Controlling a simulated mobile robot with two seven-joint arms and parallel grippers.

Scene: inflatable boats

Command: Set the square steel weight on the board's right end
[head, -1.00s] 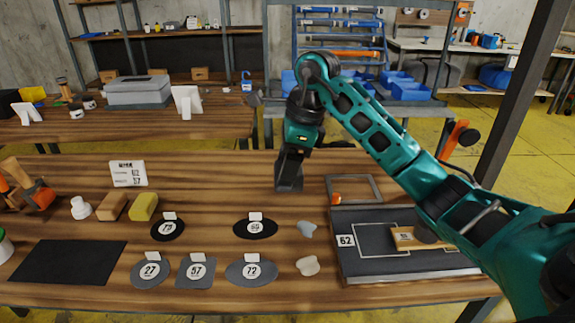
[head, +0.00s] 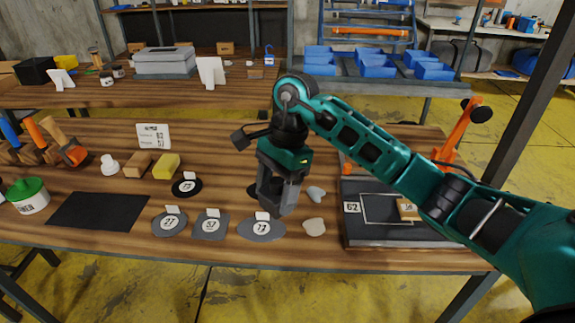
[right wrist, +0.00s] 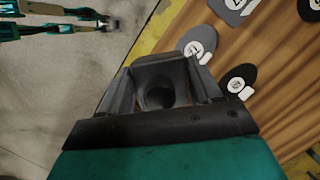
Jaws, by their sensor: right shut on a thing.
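My right gripper (head: 277,203) is above the table, at the back edge of the grey oval patch marked 72. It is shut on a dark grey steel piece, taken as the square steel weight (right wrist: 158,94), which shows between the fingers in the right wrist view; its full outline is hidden. The pale wooden board (head: 407,208) lies on the dark panel on the right side of the table. Its left part shows with a small label; my right arm hides its right end. My left gripper does not show.
The dark panel (head: 375,235) carries a tag 62 and a white outline. Grey patches (head: 210,224), a black patch (head: 186,188) and pale scraps (head: 314,227) lie left of it. A black mat (head: 98,210), a yellow block (head: 166,166) and a green-lidded tin (head: 28,196) stand further left.

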